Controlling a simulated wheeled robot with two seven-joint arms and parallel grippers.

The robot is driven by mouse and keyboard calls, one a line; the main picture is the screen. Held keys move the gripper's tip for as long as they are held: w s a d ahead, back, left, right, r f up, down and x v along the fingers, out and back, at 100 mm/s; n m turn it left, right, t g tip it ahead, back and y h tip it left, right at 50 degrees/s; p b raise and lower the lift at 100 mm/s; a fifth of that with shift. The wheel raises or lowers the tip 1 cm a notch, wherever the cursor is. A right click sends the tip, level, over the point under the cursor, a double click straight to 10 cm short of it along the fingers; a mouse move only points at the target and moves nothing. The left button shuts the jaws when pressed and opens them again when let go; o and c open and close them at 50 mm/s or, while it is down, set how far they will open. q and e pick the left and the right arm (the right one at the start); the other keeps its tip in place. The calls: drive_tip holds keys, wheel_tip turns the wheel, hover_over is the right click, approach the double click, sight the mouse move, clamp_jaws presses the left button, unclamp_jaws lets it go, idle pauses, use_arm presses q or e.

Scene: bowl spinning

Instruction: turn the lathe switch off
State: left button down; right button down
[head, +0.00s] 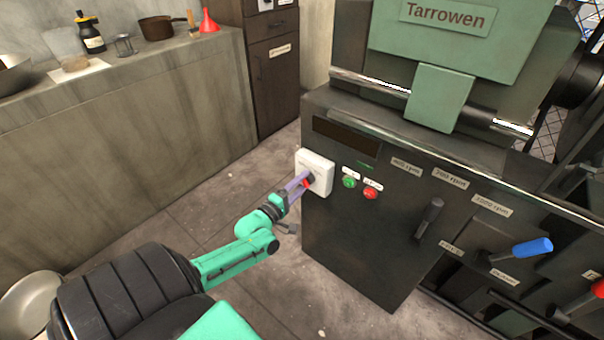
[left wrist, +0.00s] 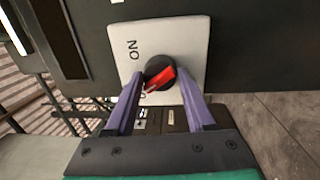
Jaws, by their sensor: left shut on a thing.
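The lathe switch is a white plate (head: 316,165) on the left corner of the dark lathe front, with a round black knob and red handle. In the left wrist view, the knob (left wrist: 165,72) has its red handle slanted. "ON" is printed on the plate (left wrist: 189,38) to the knob's upper left. Another label at the lower left is mostly hidden behind a finger. My left gripper (head: 305,182) has its purple fingers on either side of the knob, shut on it. The fingers also show in the left wrist view (left wrist: 161,80). My right gripper is not in view.
A green button (head: 349,182) and a red button (head: 370,193) sit just right of the switch. A black lever (head: 430,217) and a blue-handled lever (head: 520,250) stick out farther right. A concrete counter (head: 130,100) stands left; the floor between is open.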

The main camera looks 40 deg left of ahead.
use_arm(q)
drive_tip(key=shift+f+n, duration=0.1)
drive_tip(key=shift+n, duration=1)
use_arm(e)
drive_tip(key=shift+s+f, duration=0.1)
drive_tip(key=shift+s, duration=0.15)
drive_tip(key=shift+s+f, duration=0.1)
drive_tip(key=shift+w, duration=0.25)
use_arm(q)
drive_tip(key=shift+c, duration=1.4)
unclamp_jaws()
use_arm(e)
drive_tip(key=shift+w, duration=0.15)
use_arm(q)
drive_tip(key=s+f+p, duration=0.1)
drive_tip(key=s+p, duration=0.1)
drive_tip(key=s, duration=1.2)
drive_tip(key=shift+s+d, duration=0.2)
drive_tip(key=shift+s, duration=0.1)
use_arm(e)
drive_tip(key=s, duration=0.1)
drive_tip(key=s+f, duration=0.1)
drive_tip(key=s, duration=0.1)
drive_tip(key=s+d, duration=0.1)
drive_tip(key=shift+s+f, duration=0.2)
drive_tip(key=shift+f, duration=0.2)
